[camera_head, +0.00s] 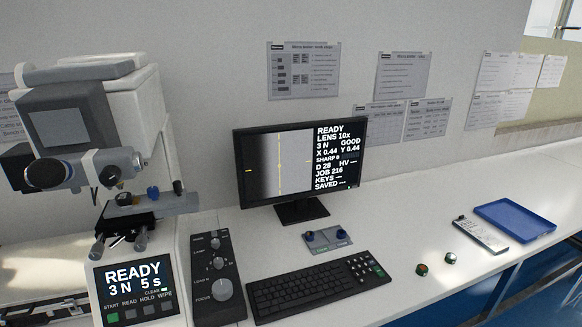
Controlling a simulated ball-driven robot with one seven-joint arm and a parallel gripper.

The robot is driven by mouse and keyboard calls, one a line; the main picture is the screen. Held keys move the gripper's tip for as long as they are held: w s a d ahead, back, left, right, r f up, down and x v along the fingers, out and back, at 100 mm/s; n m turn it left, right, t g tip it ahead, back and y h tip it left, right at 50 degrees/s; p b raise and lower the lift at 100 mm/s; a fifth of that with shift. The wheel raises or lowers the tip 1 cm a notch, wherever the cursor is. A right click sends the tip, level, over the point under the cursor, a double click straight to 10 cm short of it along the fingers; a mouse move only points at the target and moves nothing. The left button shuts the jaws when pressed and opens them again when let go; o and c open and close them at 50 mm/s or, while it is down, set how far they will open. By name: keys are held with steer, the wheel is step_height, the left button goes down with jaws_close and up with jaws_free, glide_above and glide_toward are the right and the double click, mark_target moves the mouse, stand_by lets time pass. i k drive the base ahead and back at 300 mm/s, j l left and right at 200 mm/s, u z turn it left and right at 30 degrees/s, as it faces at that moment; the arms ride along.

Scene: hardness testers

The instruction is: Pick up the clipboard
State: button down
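A flat, pale board that looks like the clipboard (482,236) lies on the white bench at the right in the head view. It has a dark clip at its far left end and dark marks or print toward its near end. It lies close to the left side of a blue tray (527,233), near the front edge of the bench. My gripper is not in view, so I cannot see whether it is open or shut.
Two small round samples (422,269) (450,258) sit left of the clipboard. A keyboard (315,287), monitor (300,165), knob panel (216,270) and hardness tester (130,110) fill the left and middle. The bench (400,215) is clear between monitor and clipboard.

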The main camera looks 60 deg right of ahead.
mark_target(470, 228)
steer(key=z, duration=2.4)
steer(key=i+j, duration=0.25)
steer(key=i+j+z, duration=0.15)
steer(key=j, duration=0.35)
steer(key=i+j, duration=0.3)
steer(key=i+j+z, duration=0.15)
steer(key=j, duration=0.3)
steer(key=i, duration=0.05)
